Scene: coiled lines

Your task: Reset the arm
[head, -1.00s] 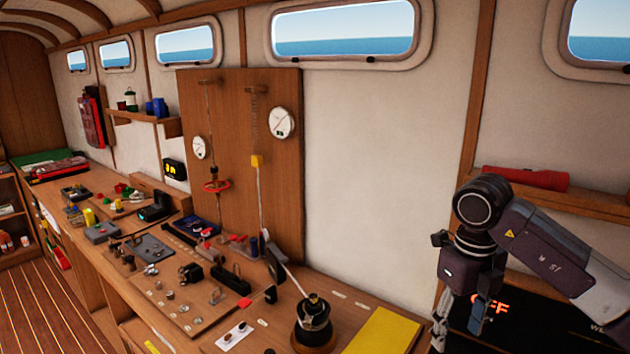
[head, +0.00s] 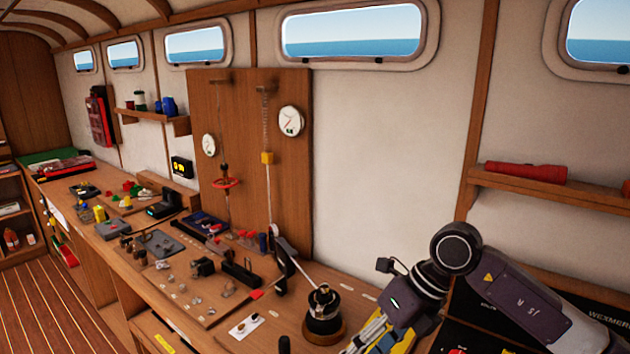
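My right arm comes in from the lower right, with a dark rounded wrist joint and dark links. Its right gripper (head: 364,338) points down and left over the front of the bench, partly cut off by the lower picture edge. Its silvery fingers are seen from behind, and their spacing is unclear. I see nothing clearly held in it. It is just right of a black and brass winch-like drum (head: 323,313) on a round wooden base, and in front of a yellow sheet (head: 407,343), mostly hidden. My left gripper is out of view.
A wooden bench (head: 215,318) runs along the wall, with several small parts on it. An upright wooden board (head: 290,190) carries two dials, a spring and lines. A red flashlight (head: 525,172) lies on a shelf at right. A dark panel sits behind my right arm.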

